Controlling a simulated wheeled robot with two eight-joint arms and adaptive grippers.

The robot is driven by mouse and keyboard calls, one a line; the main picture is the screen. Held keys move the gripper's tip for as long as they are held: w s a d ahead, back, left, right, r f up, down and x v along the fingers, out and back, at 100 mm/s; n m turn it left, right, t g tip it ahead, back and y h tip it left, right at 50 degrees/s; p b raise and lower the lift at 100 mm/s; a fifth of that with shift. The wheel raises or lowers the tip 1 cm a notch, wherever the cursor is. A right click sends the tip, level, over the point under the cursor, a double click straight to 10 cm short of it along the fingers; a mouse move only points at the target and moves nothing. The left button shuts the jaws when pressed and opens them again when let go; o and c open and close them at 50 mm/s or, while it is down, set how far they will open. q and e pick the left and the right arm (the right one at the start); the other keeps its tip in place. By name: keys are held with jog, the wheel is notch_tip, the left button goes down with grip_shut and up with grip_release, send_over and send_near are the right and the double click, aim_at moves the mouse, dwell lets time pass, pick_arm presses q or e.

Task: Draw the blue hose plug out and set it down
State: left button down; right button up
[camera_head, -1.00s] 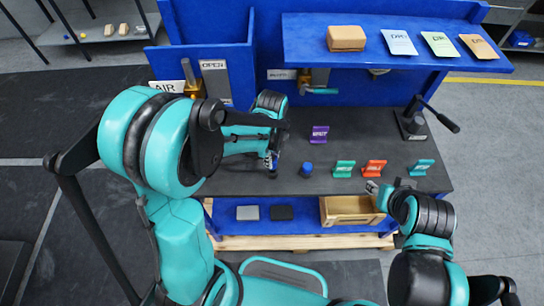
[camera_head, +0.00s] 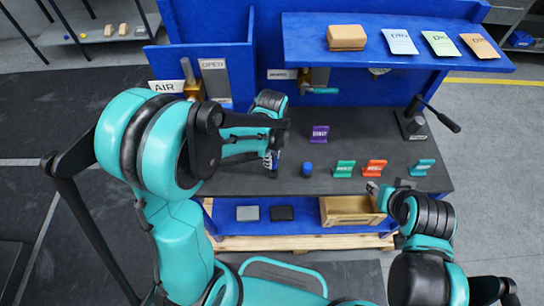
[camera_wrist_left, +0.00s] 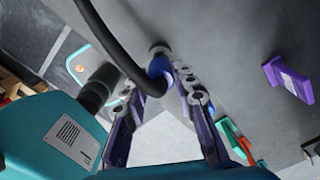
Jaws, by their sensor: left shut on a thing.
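My left gripper (camera_head: 271,162) is shut on the blue hose plug (camera_wrist_left: 160,73), with one finger on each side of it in the left wrist view. A black hose (camera_wrist_left: 105,35) curves into the plug from the top left. A short dark round piece (camera_wrist_left: 158,48) shows at the plug's far end, by the grey bench surface; I cannot tell whether they are joined. In the head view the gripper is low over the bench's front part, and the plug is mostly hidden. My right gripper (camera_head: 373,187) is near the bench's front right edge; its opening is unclear.
A blue cylinder (camera_head: 307,168) stands on the dark bench (camera_head: 290,184), just right of my left gripper. A black lever (camera_head: 414,122) is at the right back.

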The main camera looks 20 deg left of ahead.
pick_arm(q)
jog(key=shift+f, duration=0.15)
jog(key=shift+f+b, duration=0.35)
jog(key=shift+b, duration=0.1)
jog(key=shift+f+b, duration=1.05)
jog(key=shift+f, duration=0.1)
jog(key=c, duration=1.1)
grip_release()
jog(key=shift+c, duration=0.2)
notch_tip(320, 180, up, 12)
jog(key=shift+r, duration=0.1)
